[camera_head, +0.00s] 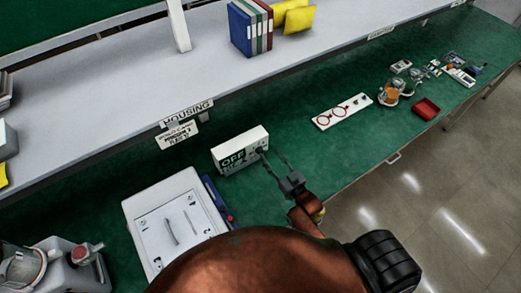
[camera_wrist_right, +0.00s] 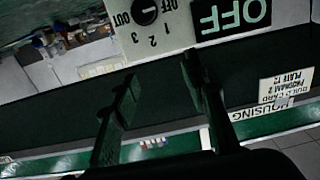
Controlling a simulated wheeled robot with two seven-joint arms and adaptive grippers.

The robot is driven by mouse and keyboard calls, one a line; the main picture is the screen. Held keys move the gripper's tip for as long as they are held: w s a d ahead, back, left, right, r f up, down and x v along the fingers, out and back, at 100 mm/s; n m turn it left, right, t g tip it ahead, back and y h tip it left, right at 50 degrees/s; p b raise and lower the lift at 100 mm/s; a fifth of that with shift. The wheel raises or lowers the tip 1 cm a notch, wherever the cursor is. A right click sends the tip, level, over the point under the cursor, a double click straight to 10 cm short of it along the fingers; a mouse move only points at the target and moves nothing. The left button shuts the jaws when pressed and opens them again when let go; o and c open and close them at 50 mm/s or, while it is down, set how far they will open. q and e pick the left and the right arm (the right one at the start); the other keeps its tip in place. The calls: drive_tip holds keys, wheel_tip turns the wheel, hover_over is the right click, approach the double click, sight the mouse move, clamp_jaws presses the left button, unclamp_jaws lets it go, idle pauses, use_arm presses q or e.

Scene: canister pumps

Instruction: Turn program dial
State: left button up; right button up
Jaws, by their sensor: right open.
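A white control box (camera_head: 240,155) with a green OFF display stands on the green bench. In the right wrist view its face is upside down, with the OFF display (camera_wrist_right: 232,16) beside the dark round program dial (camera_wrist_right: 145,10). The dial has 1, 2, 3 and OUT printed around it; its pointer setting is too small to tell. My right gripper (camera_head: 271,158) is open in front of the box's right end. In the right wrist view its fingers (camera_wrist_right: 160,68) are apart and empty, with the dial beyond the fingertips. My left gripper is out of view.
A build card (camera_head: 178,135) reading program 2 hangs below the HOUSING label on the grey shelf (camera_head: 110,95). A white case (camera_head: 140,208) and blue tool stand left of my right arm. A white plate with red rings (camera_head: 342,112) and small parts lie farther right.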

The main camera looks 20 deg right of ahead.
sight(261, 153)
wheel_tip(261, 153, down, 8)
drive_tip(key=w, duration=0.5)
drive_tip(key=shift+w+a+r, duration=0.2)
drive_tip(key=shift+a+r, duration=0.05)
drive_tip(key=shift+r, duration=0.1)
drive_tip(key=shift+w, duration=0.6)
drive_tip(key=shift+w+a, duration=0.1)
drive_tip(key=shift+c, duration=0.2)
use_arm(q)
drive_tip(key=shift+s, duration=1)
use_arm(e)
clamp_jaws()
